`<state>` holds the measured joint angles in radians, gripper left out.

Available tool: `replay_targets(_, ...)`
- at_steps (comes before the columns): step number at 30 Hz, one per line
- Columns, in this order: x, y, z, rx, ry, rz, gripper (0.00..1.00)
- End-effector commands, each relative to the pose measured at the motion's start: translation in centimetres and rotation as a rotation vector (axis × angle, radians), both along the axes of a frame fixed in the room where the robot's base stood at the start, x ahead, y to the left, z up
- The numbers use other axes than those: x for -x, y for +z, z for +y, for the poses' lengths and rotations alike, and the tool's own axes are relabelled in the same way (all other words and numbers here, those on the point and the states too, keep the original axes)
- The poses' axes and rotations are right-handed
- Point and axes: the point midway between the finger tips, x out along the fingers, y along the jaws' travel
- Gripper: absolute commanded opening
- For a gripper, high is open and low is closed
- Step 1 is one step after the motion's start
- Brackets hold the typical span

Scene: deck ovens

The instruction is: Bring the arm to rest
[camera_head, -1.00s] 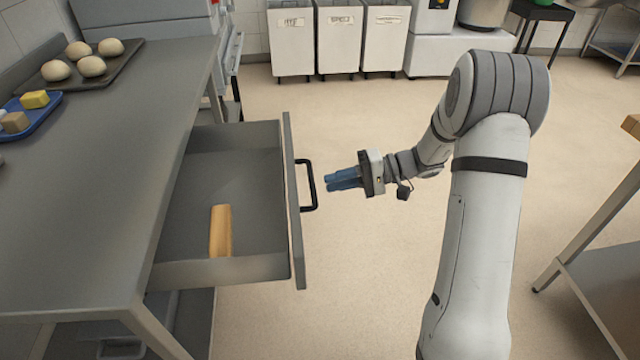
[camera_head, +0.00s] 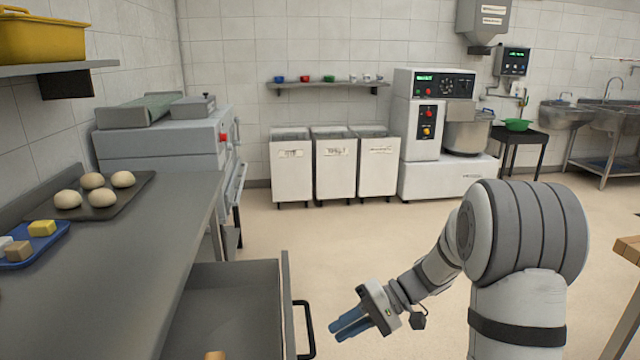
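My gripper (camera_head: 348,326) has blue fingers and is at the lower middle of the head view, on the end of my bent arm. It is to the right of the open drawer's black handle (camera_head: 309,330), apart from it, and holds nothing that I can see. The fingers lie close to each other, and whether they are open or shut is not clear. The drawer (camera_head: 262,278) stands pulled out under the worktop. Only the end of a wooden piece (camera_head: 215,355) shows inside it at the frame's bottom edge.
The grey worktop (camera_head: 130,255) on the left bears a dark tray (camera_head: 135,200) of dough balls and a blue tray (camera_head: 58,232) with small blocks. Three white bins (camera_head: 335,165) and a mixer (camera_head: 440,130) stand at the back wall. A wood-topped table (camera_head: 628,250) is at right. Floor between is open.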

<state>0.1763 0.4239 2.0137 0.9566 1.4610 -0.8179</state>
Motion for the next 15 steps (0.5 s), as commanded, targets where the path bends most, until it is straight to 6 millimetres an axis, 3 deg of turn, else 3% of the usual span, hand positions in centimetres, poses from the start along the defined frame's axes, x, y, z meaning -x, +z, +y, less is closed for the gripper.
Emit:
replay_targets(1, 1.7, 2.7, 0.0, 0.077, 0.015, -0.005, 0.17)
replay_targets(9, 9.3, 8.7, -2.4, 0.509, 0.012, -0.047, 0.17)
replay_targets(15, 13.6, 12.8, -5.4, 0.791, -0.063, -0.163, 0.17)
